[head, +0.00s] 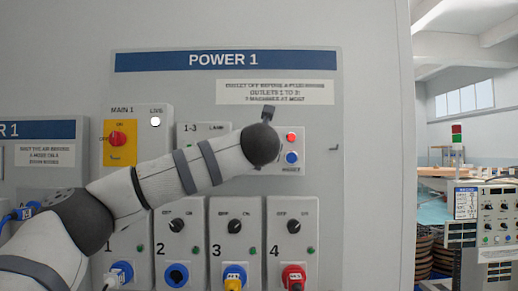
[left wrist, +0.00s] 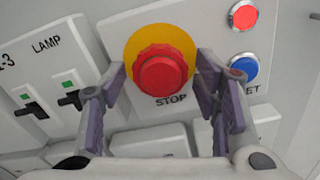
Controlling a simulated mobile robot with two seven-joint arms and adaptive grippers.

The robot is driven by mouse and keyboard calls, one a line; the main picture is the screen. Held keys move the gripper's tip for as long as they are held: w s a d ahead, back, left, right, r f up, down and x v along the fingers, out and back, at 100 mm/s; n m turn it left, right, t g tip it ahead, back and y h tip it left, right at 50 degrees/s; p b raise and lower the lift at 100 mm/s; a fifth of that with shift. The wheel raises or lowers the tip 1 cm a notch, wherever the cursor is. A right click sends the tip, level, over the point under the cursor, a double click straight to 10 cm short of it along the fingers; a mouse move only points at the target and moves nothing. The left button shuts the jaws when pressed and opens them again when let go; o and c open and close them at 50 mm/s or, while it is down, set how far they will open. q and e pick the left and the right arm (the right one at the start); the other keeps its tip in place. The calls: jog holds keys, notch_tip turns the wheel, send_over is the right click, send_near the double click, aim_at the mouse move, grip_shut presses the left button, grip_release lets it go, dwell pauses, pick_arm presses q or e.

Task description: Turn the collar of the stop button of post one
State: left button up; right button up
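The red stop button (left wrist: 160,71) has a ribbed red collar and sits on a yellow disc (left wrist: 143,36) marked STOP in the left wrist view. My left gripper (left wrist: 160,88) is open, with one finger on each side of the button. Gaps show between the fingers and the collar, so it seems untouched. In the head view my left arm reaches across the POWER 1 panel (head: 325,180), and its wrist hides the stop button and most of the gripper (head: 268,115). My right gripper is in neither view.
A red lamp (left wrist: 242,15) and a blue reset button (left wrist: 244,66) are close to the right finger. Black switches (left wrist: 70,97) are at left. The MAIN 1 rotary switch (head: 117,139) and several outlet boxes (head: 235,222) surround my arm.

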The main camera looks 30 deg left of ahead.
pick_arm(q)
jog(key=c, duration=0.8)
jog(key=shift+c, duration=0.2)
jog(key=m, duration=0.3)
jog(key=shift+m, duration=1.9)
jog(key=shift+m, duration=0.3)
jog(key=o, duration=1.2)
jog(key=shift+c, duration=0.2)
